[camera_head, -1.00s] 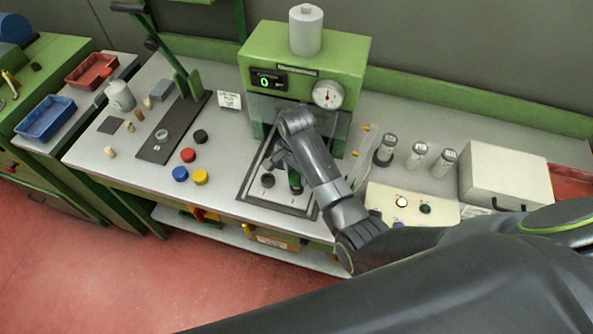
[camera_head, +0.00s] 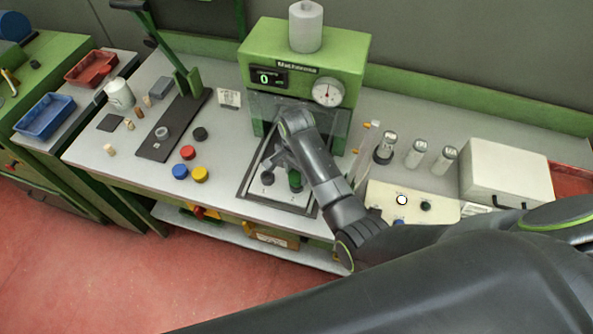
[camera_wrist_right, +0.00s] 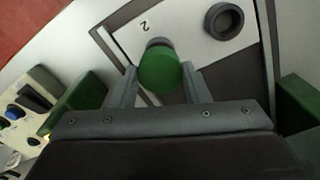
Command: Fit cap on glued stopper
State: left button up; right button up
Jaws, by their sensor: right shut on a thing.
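A green cap (camera_wrist_right: 158,70) sits between the two fingers of my right gripper (camera_wrist_right: 160,84), which is shut on it. Just beyond the cap, a grey round part shows beside the mark "2" on the pale plate (camera_wrist_right: 198,54); whether the cap touches it I cannot tell. A dark open cup (camera_wrist_right: 225,20) stands at the right on the same plate and is empty. In the head view my right gripper (camera_head: 280,162) is over the plate before the green machine, with the green cap (camera_head: 294,180) low beside the wrist. No stopper shows clearly under the cap. My left gripper is not in view.
The green machine (camera_head: 305,55) stands close behind my gripper. Black (camera_head: 200,134), red (camera_head: 187,152), blue (camera_head: 180,172) and yellow (camera_head: 200,174) caps lie to the left, beside a dark board (camera_head: 170,140). Cylinders and a control box (camera_head: 410,204) are at the right.

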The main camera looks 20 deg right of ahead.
jog(key=shift+f, duration=0.4)
dwell(0.3)
jog(key=o, duration=1)
jog(key=shift+o, duration=0.2)
